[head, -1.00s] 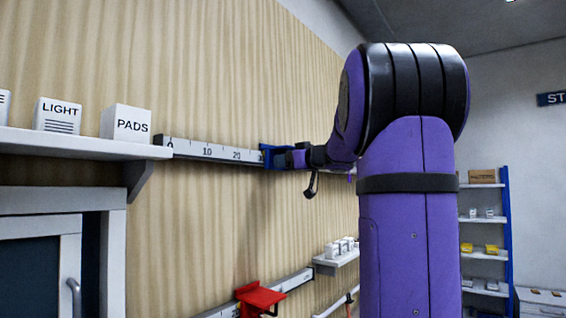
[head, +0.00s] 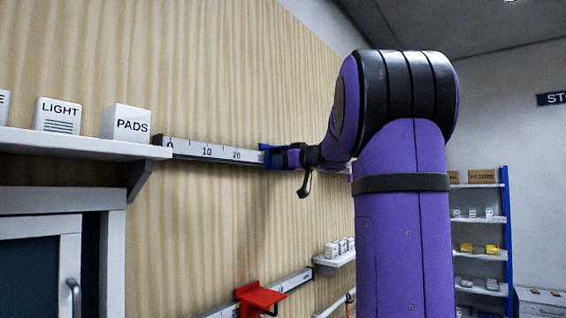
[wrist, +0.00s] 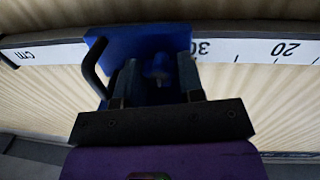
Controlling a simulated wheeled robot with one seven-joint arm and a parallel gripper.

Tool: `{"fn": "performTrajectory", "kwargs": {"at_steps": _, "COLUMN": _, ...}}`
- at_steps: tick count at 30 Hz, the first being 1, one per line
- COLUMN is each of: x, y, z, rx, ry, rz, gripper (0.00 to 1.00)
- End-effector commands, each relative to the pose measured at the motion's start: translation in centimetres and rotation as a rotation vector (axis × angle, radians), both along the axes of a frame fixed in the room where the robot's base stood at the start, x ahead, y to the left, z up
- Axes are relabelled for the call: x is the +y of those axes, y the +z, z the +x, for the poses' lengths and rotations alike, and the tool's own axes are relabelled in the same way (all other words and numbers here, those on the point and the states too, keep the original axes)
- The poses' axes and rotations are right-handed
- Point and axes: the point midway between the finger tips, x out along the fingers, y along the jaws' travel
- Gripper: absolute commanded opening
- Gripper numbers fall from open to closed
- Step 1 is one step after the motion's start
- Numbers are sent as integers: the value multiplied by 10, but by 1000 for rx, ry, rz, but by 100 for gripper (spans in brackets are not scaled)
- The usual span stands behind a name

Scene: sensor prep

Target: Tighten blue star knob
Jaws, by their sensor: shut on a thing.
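The blue star knob (wrist: 159,68) sits on the front of a blue carriage (wrist: 135,42) on the wall rail. In the wrist view the knob lies between the two dark fingers of my gripper (wrist: 158,78), which are shut on it. Its outline is dark and partly hidden by the fingers. In the head view the blue carriage (head: 266,155) sits just past the 20 mark, and my gripper (head: 284,157) meets it from the right, hiding the knob.
The white scale (head: 210,150) runs along the wall. A curved black bar (wrist: 92,68) shows beside the carriage. A red carriage (head: 262,296) sits on a lower rail. A shelf (head: 75,144) with labelled boxes is at left. A blue-framed rack (head: 507,240) stands at right.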

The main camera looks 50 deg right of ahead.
Motion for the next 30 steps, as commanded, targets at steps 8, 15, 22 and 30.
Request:
{"fn": "performTrajectory", "kwargs": {"at_steps": 8, "x": 1, "y": 0, "z": 0, "rx": 14, "ry": 0, "rz": 172, "gripper": 12}}
{"fn": "performTrajectory", "kwargs": {"at_steps": 15, "x": 0, "y": 0, "z": 0, "rx": 16, "ry": -1, "rz": 203, "gripper": 12}}
{"fn": "performTrajectory", "kwargs": {"at_steps": 22, "x": 0, "y": 0, "z": 0, "rx": 16, "ry": -1, "rz": 201, "gripper": 54}}
{"fn": "performTrajectory", "kwargs": {"at_steps": 30, "x": 0, "y": 0, "z": 0, "rx": 16, "ry": 0, "rz": 201, "gripper": 60}}
